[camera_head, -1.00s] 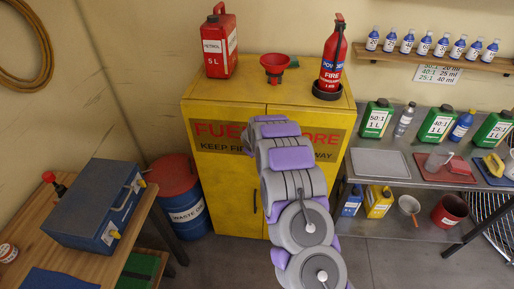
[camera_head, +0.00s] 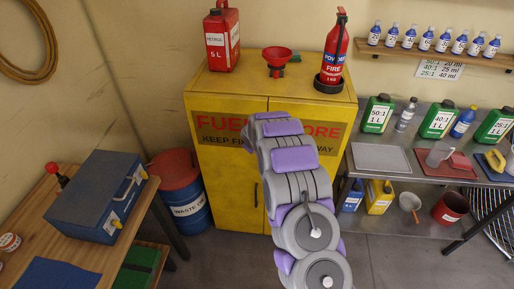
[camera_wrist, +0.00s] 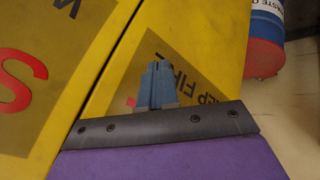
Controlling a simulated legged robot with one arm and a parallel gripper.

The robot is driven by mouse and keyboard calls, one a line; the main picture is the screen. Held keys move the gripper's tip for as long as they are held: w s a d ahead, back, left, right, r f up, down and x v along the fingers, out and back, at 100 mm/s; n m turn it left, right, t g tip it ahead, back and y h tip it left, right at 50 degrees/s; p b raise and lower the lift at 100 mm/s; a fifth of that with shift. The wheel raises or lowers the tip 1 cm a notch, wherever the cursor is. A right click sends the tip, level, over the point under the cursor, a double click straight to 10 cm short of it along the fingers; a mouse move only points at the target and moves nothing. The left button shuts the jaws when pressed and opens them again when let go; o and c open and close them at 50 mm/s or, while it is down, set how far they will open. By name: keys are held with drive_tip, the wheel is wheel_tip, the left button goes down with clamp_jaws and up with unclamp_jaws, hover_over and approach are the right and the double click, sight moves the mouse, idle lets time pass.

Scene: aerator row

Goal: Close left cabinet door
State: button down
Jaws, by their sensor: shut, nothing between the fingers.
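The yellow cabinet (camera_head: 300,86) stands against the back wall, with a "FUEL STORE" sign across its two doors. The left cabinet door (camera_head: 228,185) looks about flush with the front in the head view; any small gap is hard to tell. In the wrist view, the left door (camera_wrist: 215,25) carries upside-down lettering, and a slanting seam parts it from the right door (camera_wrist: 100,75). My gripper (camera_wrist: 158,68) is shut and empty, its fingers over the left door's sign near that seam. Contact cannot be told. In the head view my arm hides the gripper and part of the doors.
A red and blue waste drum (camera_head: 186,195) stands left of the cabinet; it also shows in the wrist view (camera_wrist: 265,40). A wooden bench with a blue toolbox (camera_head: 95,195) is at left. A metal shelf table (camera_head: 345,160) stands close at right.

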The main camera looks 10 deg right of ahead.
drive_tip(key=s+d+r, duration=0.1)
drive_tip(key=s+r, duration=0.6)
drive_tip(key=shift+d, duration=0.2)
drive_tip(key=s+r+m+g+b, duration=0.2)
drive_tip(key=s+r, duration=0.2)
drive_tip(key=s, duration=0.6)
drive_tip(key=s+r+m+g+b, duration=0.15)
drive_tip(key=s+r, duration=0.25)
drive_tip(key=s, duration=0.6)
drive_tip(key=s+a+m+g+b, duration=0.1)
drive_tip(key=s+a+g+b, duration=0.1)
drive_tip(key=s, duration=1.5)
drive_tip(key=s+a+m+g+y+b, duration=0.1)
drive_tip(key=s+a+m+g, duration=0.1)
drive_tip(key=s, duration=1.5)
drive_tip(key=shift+s+a+r+g+b, duration=0.35)
drive_tip(key=shift+a+g, duration=0.1)
drive_tip(key=shift+g, duration=0.4)
